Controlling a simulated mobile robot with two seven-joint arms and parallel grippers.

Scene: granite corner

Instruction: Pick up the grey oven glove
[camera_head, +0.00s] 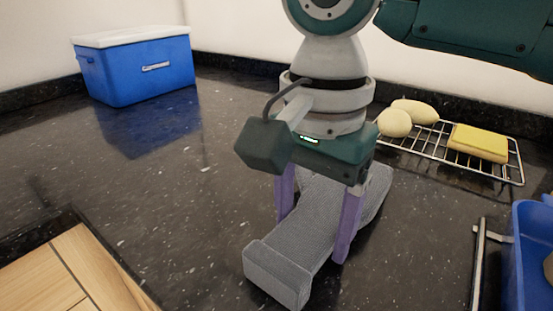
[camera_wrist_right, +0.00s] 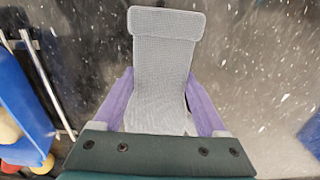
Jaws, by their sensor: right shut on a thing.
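The grey oven glove (camera_head: 300,232) lies on the dark speckled counter near the middle of the head view, with a folded cuff at its near end. My right gripper (camera_head: 315,232) points down over it, with one purple finger on each side, shut on the glove's middle. The far part of the glove is partly hidden behind the gripper. In the right wrist view the glove (camera_wrist_right: 163,75) runs up between the two purple fingers (camera_wrist_right: 162,105). I cannot tell whether it is clear of the counter. My left gripper is not in view.
A blue cooler box with a white lid (camera_head: 142,72) stands at the back left. A wire rack (camera_head: 430,150) at the right holds pale oval items (camera_head: 396,122) and a yellow sponge (camera_head: 480,141). A blue bin (camera_head: 535,250) is at the right edge, a wooden board (camera_head: 75,270) at the lower left.

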